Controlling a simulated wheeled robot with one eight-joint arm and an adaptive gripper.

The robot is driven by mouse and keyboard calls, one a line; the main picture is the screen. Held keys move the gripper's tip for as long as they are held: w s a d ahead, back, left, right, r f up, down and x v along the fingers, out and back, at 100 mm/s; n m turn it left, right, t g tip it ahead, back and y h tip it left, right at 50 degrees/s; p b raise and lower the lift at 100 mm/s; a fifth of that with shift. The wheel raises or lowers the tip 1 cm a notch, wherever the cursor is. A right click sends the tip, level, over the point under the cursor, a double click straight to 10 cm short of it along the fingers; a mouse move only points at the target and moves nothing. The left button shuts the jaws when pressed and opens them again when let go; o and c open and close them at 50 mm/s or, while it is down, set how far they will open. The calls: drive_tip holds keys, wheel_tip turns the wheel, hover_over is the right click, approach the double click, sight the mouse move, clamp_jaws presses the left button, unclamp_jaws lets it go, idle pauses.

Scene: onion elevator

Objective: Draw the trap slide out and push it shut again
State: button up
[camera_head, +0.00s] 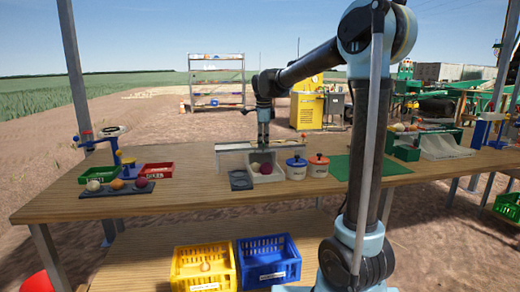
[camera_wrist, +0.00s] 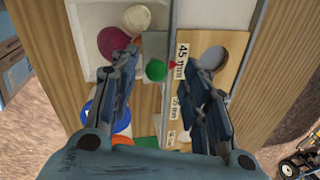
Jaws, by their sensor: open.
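In the wrist view, a round green knob (camera_wrist: 156,70) sits on a grey-green plate (camera_wrist: 154,45) beside a long grey rail. It looks like the trap slide's handle, but I cannot be sure. My gripper (camera_wrist: 165,63) is open and empty above it, with the knob between the two spread fingers. I cannot tell the remaining height or whether anything touches. In the head view my gripper (camera_head: 263,143) points down at the top of the long low grey-and-wood unit (camera_head: 232,156). The slide is too small to make out there.
A pale bin (camera_wrist: 92,20) beside the knob holds a red onion (camera_wrist: 113,41) and a white onion (camera_wrist: 137,18). A wooden board (camera_wrist: 210,42) marked 45 mm lies right of the rail. Jars with blue (camera_head: 297,162) and orange (camera_head: 318,159) lids stand close by on the table.

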drive_tip(key=shift+r, duration=2.25)
drive_tip(key=shift+d, duration=0.1)
drive_tip(key=s+d+f+n, duration=0.3)
drive_tip(key=s+d+n, duration=0.1)
drive_tip(key=s+d, duration=0.5)
drive_tip(key=s+d+f+n, duration=0.4)
drive_tip(key=s+d, duration=0.4)
drive_tip(key=s, duration=0.1)
drive_tip(key=s+d+f+n, duration=0.4)
drive_tip(key=s+f, duration=0.4)
drive_tip(key=s, duration=0.1)
drive_tip(key=s+d+f+n, duration=0.4)
drive_tip(key=s+f+n, duration=0.1)
drive_tip(key=s+f, duration=0.4)
drive_tip(key=shift+s, duration=0.5)
